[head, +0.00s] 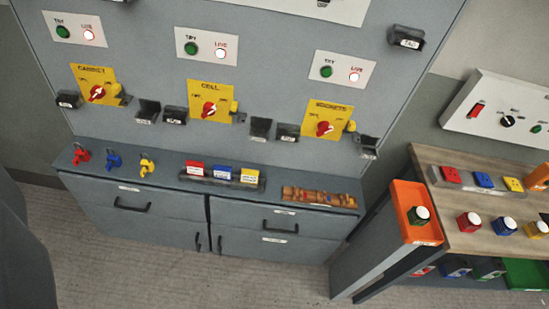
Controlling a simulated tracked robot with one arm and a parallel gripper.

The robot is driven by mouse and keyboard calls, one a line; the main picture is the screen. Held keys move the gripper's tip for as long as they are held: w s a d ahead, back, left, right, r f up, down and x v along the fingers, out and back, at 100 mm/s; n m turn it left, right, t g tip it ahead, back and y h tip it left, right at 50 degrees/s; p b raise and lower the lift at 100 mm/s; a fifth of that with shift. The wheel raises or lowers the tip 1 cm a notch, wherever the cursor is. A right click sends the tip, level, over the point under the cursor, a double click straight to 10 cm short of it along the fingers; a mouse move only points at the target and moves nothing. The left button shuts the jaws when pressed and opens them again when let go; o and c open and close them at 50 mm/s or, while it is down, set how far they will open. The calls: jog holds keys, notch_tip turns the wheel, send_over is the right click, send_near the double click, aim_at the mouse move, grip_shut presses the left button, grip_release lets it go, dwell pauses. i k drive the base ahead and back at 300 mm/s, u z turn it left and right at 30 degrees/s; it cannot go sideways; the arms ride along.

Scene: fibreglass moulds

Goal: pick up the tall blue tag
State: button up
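A blue tag (222,174) with a white label area stands in a dark rack (208,182) on the ledge of the grey cabinet, in the head view. It is between a red tag (194,168) on its left and a yellow tag (249,176) on its right. The rack hides its lower edge. Another blue piece (483,180) sits on a grey strip on the wooden bench at right, between a red and a yellow one; its height is hard to tell. My gripper is not in view.
Red, blue and yellow padlock-like pieces (113,159) stand left of the rack. A brown and orange bundle (318,196) lies right of it. The upright panel behind carries yellow switch plates (210,101) and small dark holders. An orange tray (416,212) sits on the bench's left end.

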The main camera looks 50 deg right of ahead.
aim_at(221, 172)
jog(key=z, duration=0.45)
jog(key=i, duration=1.05)
jog(key=u, duration=0.1)
